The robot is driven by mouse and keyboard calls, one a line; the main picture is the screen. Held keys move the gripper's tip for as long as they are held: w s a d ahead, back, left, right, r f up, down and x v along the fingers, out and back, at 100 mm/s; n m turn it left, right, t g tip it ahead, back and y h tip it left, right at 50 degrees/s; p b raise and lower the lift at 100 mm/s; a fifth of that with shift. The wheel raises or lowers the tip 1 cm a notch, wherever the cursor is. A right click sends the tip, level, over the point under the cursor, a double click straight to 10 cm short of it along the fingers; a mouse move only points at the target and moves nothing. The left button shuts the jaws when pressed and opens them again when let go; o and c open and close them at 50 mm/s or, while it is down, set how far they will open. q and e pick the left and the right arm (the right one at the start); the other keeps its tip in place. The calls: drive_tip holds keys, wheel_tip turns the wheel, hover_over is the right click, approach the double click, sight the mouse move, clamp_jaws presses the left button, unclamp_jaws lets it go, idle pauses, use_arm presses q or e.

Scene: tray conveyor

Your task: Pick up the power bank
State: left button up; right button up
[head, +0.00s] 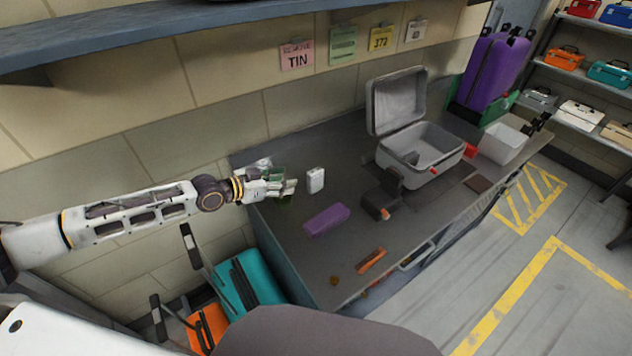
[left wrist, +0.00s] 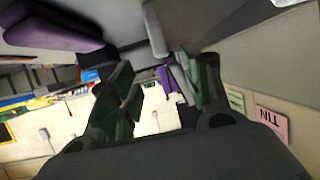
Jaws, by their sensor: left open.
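A small white upright block, which looks like the power bank (head: 315,180), stands on the dark counter (head: 275,230) near its back left part. My left gripper (head: 293,188) is just left of it, fingers pointing toward it, open and apart from it. In the left wrist view the two dark green fingers of my left gripper (left wrist: 160,70) are spread with nothing between them. A pale grey block, probably the power bank (left wrist: 154,28), shows beyond the fingertips at the top. My right gripper is not in view.
A purple case (head: 326,219) lies in front of the white block. A dark object with a red part (head: 380,197) and an open grey case (head: 418,155) are to the right. An orange item (head: 372,260) lies near the front edge. A shelf (head: 190,25) hangs above.

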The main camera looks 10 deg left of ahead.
sight(308, 176)
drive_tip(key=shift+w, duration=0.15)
use_arm(q)
drive_tip(key=shift+w+d+f, duration=0.1)
drive_tip(key=shift+w, duration=0.05)
drive_tip(key=shift+w+d+f, duration=0.15)
drive_tip(key=shift+w+d, duration=0.15)
drive_tip(key=shift+w, duration=0.05)
drive_tip(key=shift+w+d+f, duration=0.2)
drive_tip(key=shift+w+d, duration=0.15)
drive_tip(key=shift+w, duration=0.05)
drive_tip(key=shift+x, duration=2.65)
drive_tip(key=shift+w+d+f, duration=0.2)
drive_tip(key=shift+w, duration=0.05)
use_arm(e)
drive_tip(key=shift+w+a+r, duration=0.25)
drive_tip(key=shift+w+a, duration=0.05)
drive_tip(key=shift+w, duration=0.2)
